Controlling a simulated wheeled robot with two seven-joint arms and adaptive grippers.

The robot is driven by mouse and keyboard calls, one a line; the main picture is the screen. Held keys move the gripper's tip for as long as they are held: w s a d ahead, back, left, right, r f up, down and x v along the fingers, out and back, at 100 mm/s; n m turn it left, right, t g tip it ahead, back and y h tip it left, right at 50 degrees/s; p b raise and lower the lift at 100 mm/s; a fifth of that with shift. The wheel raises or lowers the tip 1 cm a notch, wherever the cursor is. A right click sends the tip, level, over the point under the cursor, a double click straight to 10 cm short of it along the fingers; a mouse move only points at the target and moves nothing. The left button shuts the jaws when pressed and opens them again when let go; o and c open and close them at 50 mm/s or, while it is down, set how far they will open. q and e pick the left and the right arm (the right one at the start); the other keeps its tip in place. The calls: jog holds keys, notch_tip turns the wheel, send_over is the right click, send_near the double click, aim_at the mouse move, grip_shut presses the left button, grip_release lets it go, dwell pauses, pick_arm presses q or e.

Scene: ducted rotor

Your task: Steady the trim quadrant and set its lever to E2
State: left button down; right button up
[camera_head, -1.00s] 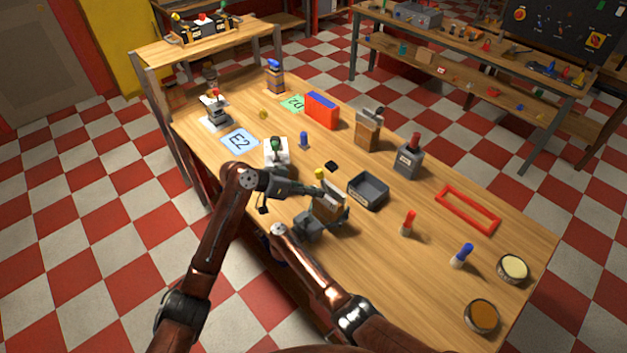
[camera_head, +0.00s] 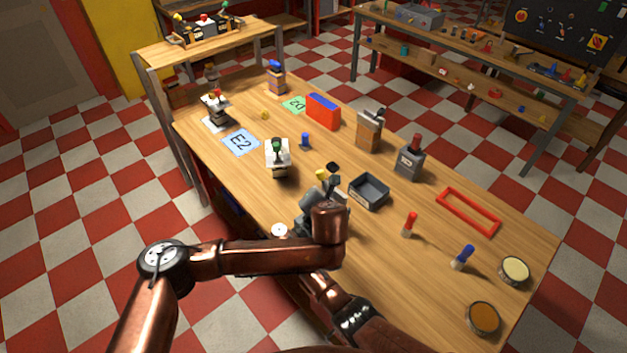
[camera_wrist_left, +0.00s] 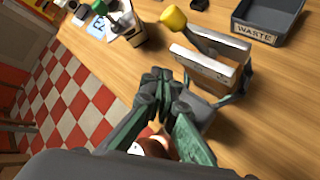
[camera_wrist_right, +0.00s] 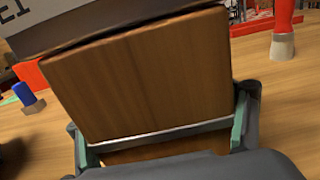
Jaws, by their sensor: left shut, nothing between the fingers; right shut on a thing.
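A wooden block with metal top rails and a yellow-knobbed lever, which I take for the trim quadrant (camera_wrist_left: 205,70), stands on the workbench. In the head view its yellow knob (camera_head: 320,174) shows, but my left arm hides much of the body. My right gripper (camera_wrist_right: 163,140) is shut on the wooden body, which fills the right wrist view beneath a grey plate marked E1. My left gripper (camera_wrist_left: 160,80) is shut and empty, beside the quadrant and below its knob. The lever's exact setting cannot be read.
A grey waste tray (camera_head: 383,191) is right of the quadrant. A green-knobbed device (camera_head: 278,172) stands to its left. A blue E2 card (camera_head: 240,141) and a green D2 card (camera_head: 293,104) lie farther back. A red frame (camera_head: 468,211) lies at right, with free bench around it.

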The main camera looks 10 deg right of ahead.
aim_at(324, 184)
pick_arm(q)
jog(key=w+d+f+m+t, duration=0.1)
jog(key=w+d+m+t, duration=0.1)
jog(key=w+m, duration=0.3)
jog(key=x, duration=0.2)
jog(key=shift+w+d, duration=0.15)
jog(key=shift+w, duration=0.2)
dwell(0.4)
jog(key=shift+r+y, duration=0.1)
jog(key=shift+y, duration=0.2)
